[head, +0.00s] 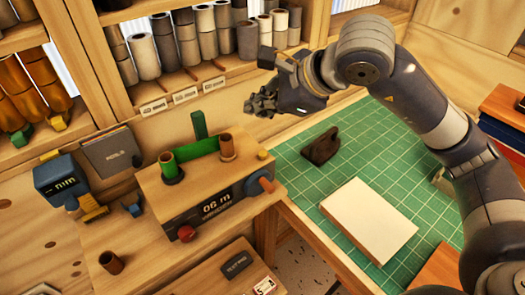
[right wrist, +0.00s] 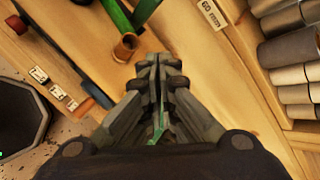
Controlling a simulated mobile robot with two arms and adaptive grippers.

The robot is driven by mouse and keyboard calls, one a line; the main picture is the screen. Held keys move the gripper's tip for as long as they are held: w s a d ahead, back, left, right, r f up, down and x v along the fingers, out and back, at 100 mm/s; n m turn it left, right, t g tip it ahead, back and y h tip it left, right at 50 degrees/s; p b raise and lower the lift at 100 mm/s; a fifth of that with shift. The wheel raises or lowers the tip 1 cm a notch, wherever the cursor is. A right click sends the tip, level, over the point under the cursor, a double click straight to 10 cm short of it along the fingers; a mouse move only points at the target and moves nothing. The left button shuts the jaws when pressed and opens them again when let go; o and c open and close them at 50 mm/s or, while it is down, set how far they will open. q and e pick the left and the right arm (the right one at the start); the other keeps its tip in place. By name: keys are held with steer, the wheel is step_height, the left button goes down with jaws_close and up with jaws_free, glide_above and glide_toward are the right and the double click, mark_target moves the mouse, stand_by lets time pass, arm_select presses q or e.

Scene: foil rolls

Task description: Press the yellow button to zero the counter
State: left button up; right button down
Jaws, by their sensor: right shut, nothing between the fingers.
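The yellow button (head: 262,154) is a small round disc at the right end of the top of a wooden winding machine (head: 160,200). The machine's dark front carries a counter display (head: 216,204) that appears to read "06 m". My right gripper (head: 258,105) is shut and empty. It is in the air above and behind the machine, apart from the button. In the right wrist view its closed fingers (right wrist: 158,64) are beside a copper-coloured tube (right wrist: 125,46); I cannot make out the button there. My left gripper is not in view.
A copper tube (head: 227,146) and green parts (head: 198,128) stand up from the machine, left of the button. Shelves of rolls (head: 192,50) line the back.

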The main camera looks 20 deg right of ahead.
steer(key=shift+f, duration=0.1)
steer(key=b, duration=0.5)
glide_above(261, 156)
step_height(261, 156, down, 8)
steer(key=shift+r, duration=0.2)
steer(key=shift+f+b, duration=0.45)
steer(key=shift+f, duration=0.1)
stand_by(0.7)
steer(key=shift+f+b, duration=0.4)
steer(key=shift+b, duration=0.3)
steer(key=shift+f+b, duration=0.5)
steer(key=shift+b, duration=0.15)
stand_by(0.5)
stand_by(0.3)
steer(key=shift+r+p, duration=0.45)
steer(key=shift+r, duration=0.5)
